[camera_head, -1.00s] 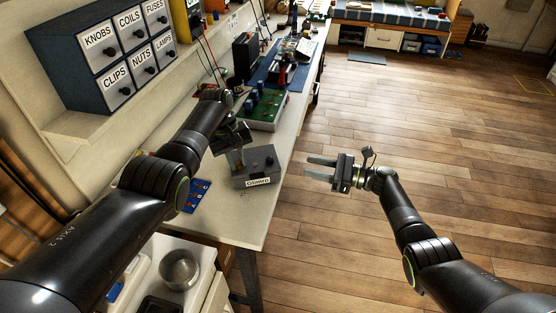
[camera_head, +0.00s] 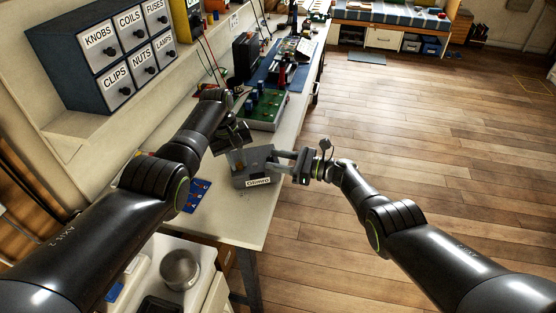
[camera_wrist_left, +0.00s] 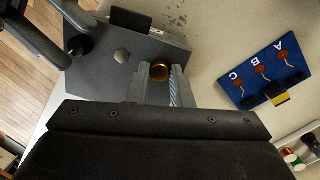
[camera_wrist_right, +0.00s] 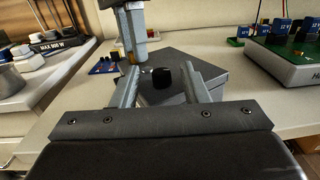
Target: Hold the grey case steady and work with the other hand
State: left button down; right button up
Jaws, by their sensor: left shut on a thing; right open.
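The grey case (camera_head: 252,163) sits on the bench near its front right edge, with a white label facing front. It also shows in the left wrist view (camera_wrist_left: 105,82), with a black knob (camera_wrist_left: 80,45), a hex nut (camera_wrist_left: 121,56) and a brass post (camera_wrist_left: 159,71) on its side. My left gripper (camera_head: 237,164) is shut at the brass post, its fingers on either side of it. My right gripper (camera_head: 271,162) is open at the case's right side. In the right wrist view, its fingers stand either side of the black knob (camera_wrist_right: 161,78), apparently not touching it.
A blue card (camera_wrist_left: 268,72) marked A, B, C lies on the bench beside the case. A green circuit board (camera_head: 262,108) stands behind it. A labelled drawer cabinet (camera_head: 105,60) is at the left. The floor on the right is clear.

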grip_shut()
jog(key=shift+f, duration=0.1)
jog(key=shift+s+a+f+m+t+h, duration=0.1)
jog(key=shift+f+m+t+h, duration=0.2)
jog(key=shift+m+t, duration=0.25)
jog(key=shift+s+r+t, duration=0.1)
jog(key=shift+t, duration=0.35)
jog(key=shift+s+a+m+t+h, duration=0.1)
jog(key=shift+s+m+t+h, duration=0.05)
jog(key=shift+m+t+h, duration=0.7)
jog(key=shift+r+t, duration=0.1)
jog(key=shift+t, duration=0.15)
grip_release()
jog(key=shift+r, duration=0.1)
